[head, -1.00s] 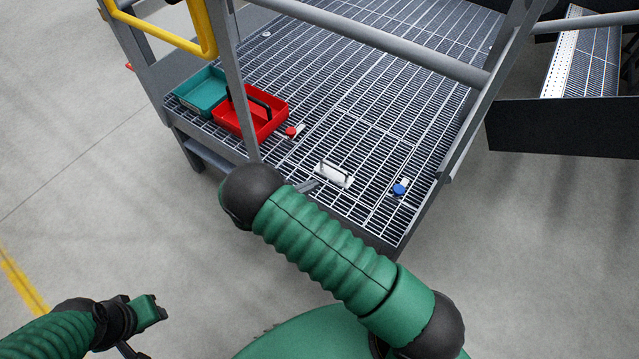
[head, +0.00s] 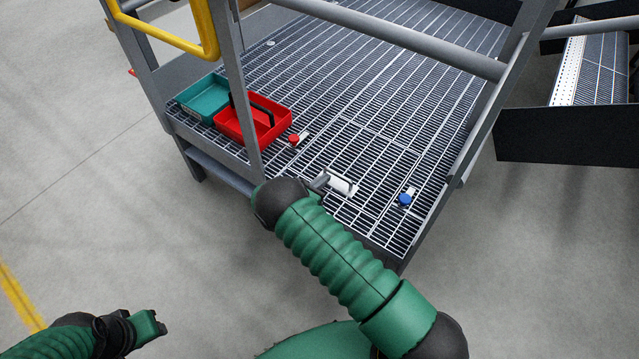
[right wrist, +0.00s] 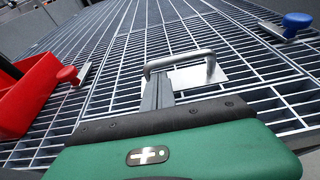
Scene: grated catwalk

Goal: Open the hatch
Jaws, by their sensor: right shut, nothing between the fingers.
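The hatch (head: 372,163) is a grated panel set flush in the catwalk floor and looks closed. A metal U-shaped handle (right wrist: 180,59) stands on a pale plate (right wrist: 197,77) near its front edge; the plate also shows in the head view (head: 342,185). A red latch knob (head: 294,139) sits at the left edge and a blue one (head: 405,199) at the right. My right gripper (head: 320,181) is shut and empty at the handle's left end; its fingers (right wrist: 158,88) overlap the handle's left leg. I cannot tell if they touch. My left gripper (head: 152,324) hangs at lower left, away from the hatch.
A red tray (head: 236,128) with a black handle and a teal tray (head: 203,97) stand on the grating left of the hatch. Grey railing posts (head: 237,90) and a yellow rail (head: 165,35) border the platform. The concrete floor (head: 90,190) at left is clear.

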